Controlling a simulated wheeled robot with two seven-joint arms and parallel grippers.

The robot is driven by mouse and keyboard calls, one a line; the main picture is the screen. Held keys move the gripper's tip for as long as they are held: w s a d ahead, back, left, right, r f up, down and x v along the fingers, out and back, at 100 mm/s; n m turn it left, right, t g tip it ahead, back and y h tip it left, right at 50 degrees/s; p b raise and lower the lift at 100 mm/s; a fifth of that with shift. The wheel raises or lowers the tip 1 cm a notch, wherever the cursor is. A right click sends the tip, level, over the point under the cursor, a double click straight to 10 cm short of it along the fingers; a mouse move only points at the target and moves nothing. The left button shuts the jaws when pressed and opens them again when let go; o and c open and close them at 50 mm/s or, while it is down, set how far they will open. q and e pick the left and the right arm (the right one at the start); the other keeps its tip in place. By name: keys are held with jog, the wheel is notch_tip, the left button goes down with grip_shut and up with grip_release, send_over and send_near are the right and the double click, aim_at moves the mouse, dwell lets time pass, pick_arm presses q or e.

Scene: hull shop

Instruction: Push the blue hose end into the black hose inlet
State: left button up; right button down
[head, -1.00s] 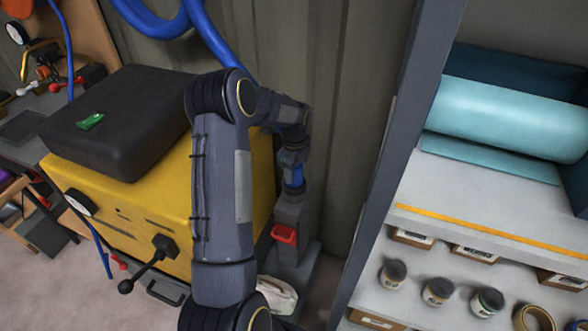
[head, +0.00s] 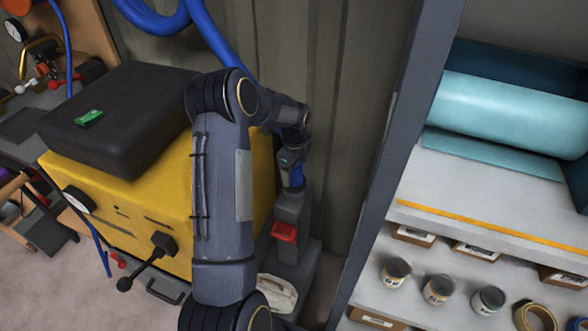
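My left gripper (head: 293,170) hangs low between the yellow machine and the wall, at the end of my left arm. It appears shut on the blue hose end (head: 296,179), of which a short blue piece shows at the fingers. The hose end is directly over the top of a grey post (head: 292,210). The black hose inlet is at the post's top, mostly hidden by the gripper and hose end; how deep the hose end sits in it cannot be told. The blue hose (head: 215,38) runs down behind my arm. My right gripper is out of view.
A yellow machine (head: 120,205) with a black top (head: 120,125) stands left of the post. A red lever (head: 284,232) sticks out of the post's front. A grey shelf upright (head: 385,165) is close on the right. A white cloth-like item (head: 278,293) lies low by the post.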

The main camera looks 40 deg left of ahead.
pick_arm(q)
jog(key=shift+r, duration=3.9)
jog(key=shift+r, duration=0.1)
